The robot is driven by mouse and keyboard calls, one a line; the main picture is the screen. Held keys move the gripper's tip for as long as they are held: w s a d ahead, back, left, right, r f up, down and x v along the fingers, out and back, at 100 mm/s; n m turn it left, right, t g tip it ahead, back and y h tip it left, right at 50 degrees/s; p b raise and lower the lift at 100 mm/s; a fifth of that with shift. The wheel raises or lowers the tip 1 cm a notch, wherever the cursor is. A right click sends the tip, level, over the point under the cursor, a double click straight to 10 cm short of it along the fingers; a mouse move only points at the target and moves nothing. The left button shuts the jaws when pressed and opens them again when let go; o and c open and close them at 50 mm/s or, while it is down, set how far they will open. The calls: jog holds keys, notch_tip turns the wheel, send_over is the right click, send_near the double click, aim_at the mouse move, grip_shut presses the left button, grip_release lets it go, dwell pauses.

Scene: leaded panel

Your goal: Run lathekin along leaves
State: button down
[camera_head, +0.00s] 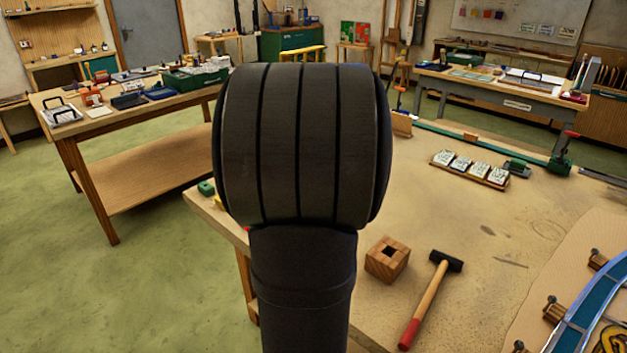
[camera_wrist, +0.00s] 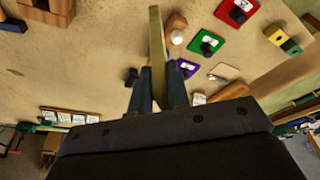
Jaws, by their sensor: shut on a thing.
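My gripper (camera_wrist: 158,75) shows in the wrist view with its two dark fingers closed on a flat, narrow, pale tan strip, which looks like the lathekin (camera_wrist: 156,40). The strip stands out beyond the fingertips over the tabletop, and I cannot tell whether its tip touches anything. In the head view my own arm fills the middle and hides the gripper and the strip. Part of the leaded panel (camera_head: 577,325), with a blue curved border and grey lead lines, shows at the lower right edge on a pale board. The rest of it is out of frame.
A wooden block with a square hole (camera_head: 386,260) and a red-handled hammer (camera_head: 431,299) lie on the bench (camera_head: 480,240). A tray of white boxes (camera_head: 469,168) stands farther back. The wrist view shows green (camera_wrist: 206,43), red (camera_wrist: 236,12) and purple (camera_wrist: 187,68) plates.

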jog(key=s+d+r+m, duration=0.1)
jog(key=s+d+m, duration=0.1)
jog(key=s+d, duration=0.55)
jog(key=s+d+m+h, duration=0.15)
jog(key=s+d, duration=0.25)
jog(key=d, duration=0.7)
jog(key=s+d+r+m, duration=0.1)
jog(key=s+d+m, duration=0.1)
jog(key=s+d, duration=0.5)
jog(key=s+d+f+m, duration=0.1)
jog(key=s+d+m, duration=0.1)
jog(key=s+d, duration=0.5)
jog(key=s+d+m+g, duration=0.1)
jog(key=s+d, duration=0.2)
jog(key=s, duration=0.7)
jog(key=s+d+f+m, duration=0.1)
jog(key=s+d+m, duration=0.1)
jog(key=s+d, duration=0.5)
jog(key=f, duration=0.1)
jog(key=d+f, duration=0.1)
jog(key=f+h, duration=0.1)
jog(key=shift+d, duration=0.3)
jog(key=shift+f, duration=0.4)
jog(key=shift+a, duration=0.1)
